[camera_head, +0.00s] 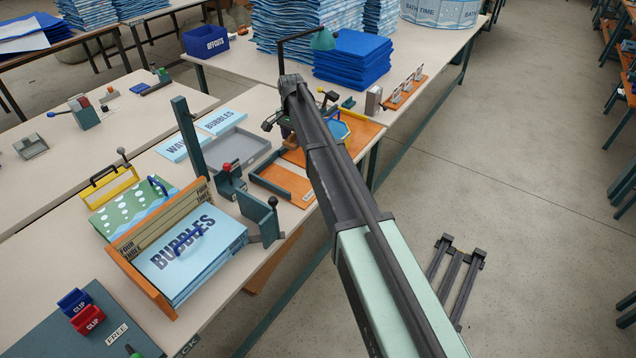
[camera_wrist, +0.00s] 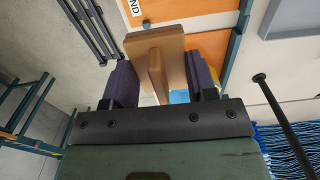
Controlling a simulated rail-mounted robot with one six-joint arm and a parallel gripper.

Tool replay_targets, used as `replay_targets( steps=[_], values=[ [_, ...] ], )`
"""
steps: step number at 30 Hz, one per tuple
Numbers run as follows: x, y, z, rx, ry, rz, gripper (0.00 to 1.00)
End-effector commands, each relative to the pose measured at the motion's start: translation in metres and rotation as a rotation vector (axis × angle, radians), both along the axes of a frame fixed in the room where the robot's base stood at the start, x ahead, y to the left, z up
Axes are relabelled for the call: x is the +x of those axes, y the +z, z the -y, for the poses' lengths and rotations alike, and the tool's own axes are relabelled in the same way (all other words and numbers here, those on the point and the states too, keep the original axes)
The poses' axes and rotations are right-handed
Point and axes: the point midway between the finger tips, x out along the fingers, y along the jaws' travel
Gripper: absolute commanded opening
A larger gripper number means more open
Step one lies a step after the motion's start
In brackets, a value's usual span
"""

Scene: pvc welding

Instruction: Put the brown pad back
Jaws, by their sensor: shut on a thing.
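My gripper (camera_wrist: 163,82) is shut on the brown pad (camera_wrist: 172,45), with one dark finger on each side of its upright grip. The pad's flat brown face shows beyond the fingers, in front of an orange surface; whether it touches that surface I cannot tell. In the head view, my arm covers most of the gripper and the pad, above the work table near the orange tray (camera_head: 264,182). A second orange board (camera_head: 368,130) with a blue piece on it lies just right of my arm.
A grey tray (camera_head: 238,146) and a dark post (camera_head: 188,137) stand left of my arm. A wooden rack (camera_head: 149,282) holds BUBBLES sheets (camera_head: 190,262) in front. A blue stack (camera_head: 352,58) and a thin lamp arm (camera_head: 283,55) stand behind. Open floor (camera_head: 480,170) lies right.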

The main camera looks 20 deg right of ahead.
Motion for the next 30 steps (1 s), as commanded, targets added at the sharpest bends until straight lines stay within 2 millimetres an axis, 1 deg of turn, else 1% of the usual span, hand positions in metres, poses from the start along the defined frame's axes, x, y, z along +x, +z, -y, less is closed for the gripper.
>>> replay_targets(
  steps=[2, 5, 8, 11, 12, 14, 15, 18, 21, 24, 26, 29, 30],
  values=[
    [0.0, -0.001, 0.0, 0.0, -0.001, 0.0, 0.33],
    [0.0, -0.012, 0.0, 0.0, 0.0, 0.0, 0.33],
    [0.0, -0.038, 0.0, 0.0, 0.0, 0.0, 0.33],
    [0.0, -0.075, 0.0, 0.0, 0.0, 0.0, 0.33],
    [0.0, -0.09, 0.0, 0.0, 0.0, 0.0, 0.33],
    [0.0, -0.111, 0.0, 0.0, 0.001, 0.0, 0.33],
    [0.0, -0.125, 0.0, 0.0, 0.001, 0.0, 0.33],
    [0.0, -0.154, 0.0, 0.0, 0.001, 0.0, 0.33],
    [0.0, -0.163, 0.0, 0.0, 0.001, 0.0, 0.33],
    [0.0, -0.16, 0.0, 0.0, 0.001, 0.0, 0.33],
    [0.0, -0.163, 0.0, 0.0, 0.001, 0.0, 0.33],
    [0.0, -0.184, 0.0, 0.0, 0.001, 0.0, 0.33],
    [0.0, -0.194, 0.0, 0.0, 0.001, 0.0, 0.33]
  ],
)
